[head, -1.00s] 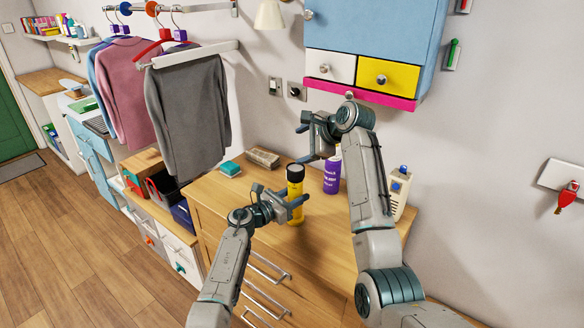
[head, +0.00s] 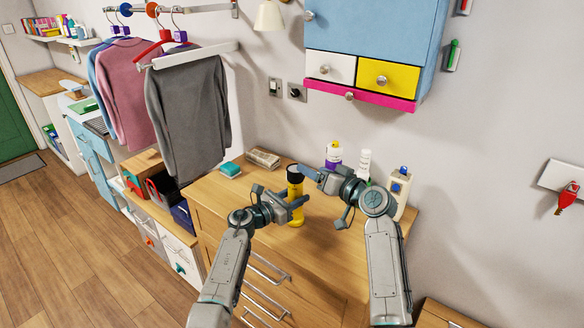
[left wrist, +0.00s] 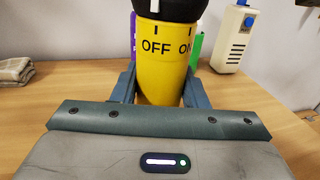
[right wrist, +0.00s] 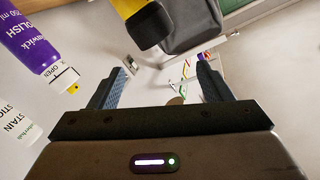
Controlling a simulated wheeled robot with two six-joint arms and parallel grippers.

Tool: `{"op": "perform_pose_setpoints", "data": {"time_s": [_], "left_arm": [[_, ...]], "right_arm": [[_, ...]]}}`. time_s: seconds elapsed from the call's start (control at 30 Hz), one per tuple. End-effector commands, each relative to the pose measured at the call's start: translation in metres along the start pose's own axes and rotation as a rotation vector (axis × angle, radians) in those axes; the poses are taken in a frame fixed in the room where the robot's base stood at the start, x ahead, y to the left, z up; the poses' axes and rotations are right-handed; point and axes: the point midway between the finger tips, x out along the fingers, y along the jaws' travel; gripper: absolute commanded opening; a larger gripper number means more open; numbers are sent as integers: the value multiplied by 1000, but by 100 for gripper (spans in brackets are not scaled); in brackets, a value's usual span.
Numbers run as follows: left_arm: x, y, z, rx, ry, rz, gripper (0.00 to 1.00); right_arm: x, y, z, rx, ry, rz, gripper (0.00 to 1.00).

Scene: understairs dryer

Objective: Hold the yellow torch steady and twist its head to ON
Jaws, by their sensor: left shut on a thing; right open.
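The yellow torch (head: 295,188) stands upright on the wooden dresser top, its black head (head: 294,170) uppermost. My left gripper (head: 298,201) is shut around its yellow body; the left wrist view shows a finger on each side of the torch (left wrist: 160,62). OFF and ON are printed just below the black head (left wrist: 168,10), and the head's white mark lines up with OFF. My right gripper (head: 322,196) is open and empty, just right of the torch head. In the right wrist view, the torch head (right wrist: 150,26) is at the top, beyond the open fingers (right wrist: 162,78).
A purple polish bottle (head: 333,155), a white stain stick (head: 364,164) and a pale box with a blue knob (head: 400,185) stand behind my right gripper. A teal box (head: 230,169) and folded cloth (head: 263,157) lie back left. The dresser top's front (head: 290,240) is clear.

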Motion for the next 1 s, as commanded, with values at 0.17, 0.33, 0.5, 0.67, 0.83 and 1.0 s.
{"op": "perform_pose_setpoints", "data": {"time_s": [0.17, 0.33, 0.5, 0.67, 0.83, 1.0], "left_arm": [[0, 0, 0, 0, 0, 0, 10], [0, 0, 0, 0, 0, 0, 10], [0, 0, 0, 0, 0, 0, 10], [0, 0, 0, 0, 0, 0, 10], [0, 0, 0, 0, 0, 0, 10], [0, 0, 0, 0, 0, 0, 10]], "right_arm": [[-13, 4, 17, -245, 34, -13, 72], [-21, 6, 26, -409, 59, -15, 72], [-23, 7, 29, -482, 71, -15, 72], [-8, 7, 28, -492, 73, -15, 72], [25, 5, 26, -490, 73, -16, 72], [59, 4, 23, -491, 72, -16, 72]]}}
